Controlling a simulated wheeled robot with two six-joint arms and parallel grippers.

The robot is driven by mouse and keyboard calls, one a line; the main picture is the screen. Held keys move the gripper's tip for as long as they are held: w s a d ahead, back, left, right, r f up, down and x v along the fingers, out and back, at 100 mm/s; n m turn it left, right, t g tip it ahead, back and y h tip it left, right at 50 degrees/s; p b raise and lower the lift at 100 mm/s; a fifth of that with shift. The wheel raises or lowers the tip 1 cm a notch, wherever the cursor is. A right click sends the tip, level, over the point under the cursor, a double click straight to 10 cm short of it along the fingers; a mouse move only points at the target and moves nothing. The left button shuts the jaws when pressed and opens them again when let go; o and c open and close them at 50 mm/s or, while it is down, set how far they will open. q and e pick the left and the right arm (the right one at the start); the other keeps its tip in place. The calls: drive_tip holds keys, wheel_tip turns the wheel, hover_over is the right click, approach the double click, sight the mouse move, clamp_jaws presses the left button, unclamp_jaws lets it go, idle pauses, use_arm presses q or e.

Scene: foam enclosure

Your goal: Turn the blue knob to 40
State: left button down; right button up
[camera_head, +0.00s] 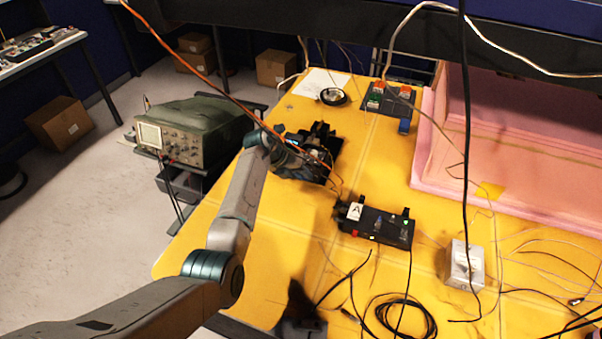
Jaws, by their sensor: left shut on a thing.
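My left arm reaches in from the lower left. My left gripper (318,158) is black and sits low over the yellow table (240,240), left of the pink foam. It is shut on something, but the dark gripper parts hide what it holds. I cannot make out a blue knob for certain. A black box with a white "A" label (376,222) stands to the gripper's lower right.
A pink foam enclosure (520,130) fills the right. An oscilloscope (185,138) stands left. An orange cable (190,62) crosses near the gripper.

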use_arm(q)
drive_tip(key=c, duration=1.3)
unclamp_jaws()
drive_tip(key=shift+o, duration=0.2)
drive_tip(key=shift+a, duration=0.1)
drive_tip(key=shift+a+r, duration=0.15)
drive_tip(key=shift+r, duration=0.1)
drive_tip(key=b+v, duration=0.4)
drive_tip(key=v, duration=0.6)
drive_tip(key=shift+r, duration=0.1)
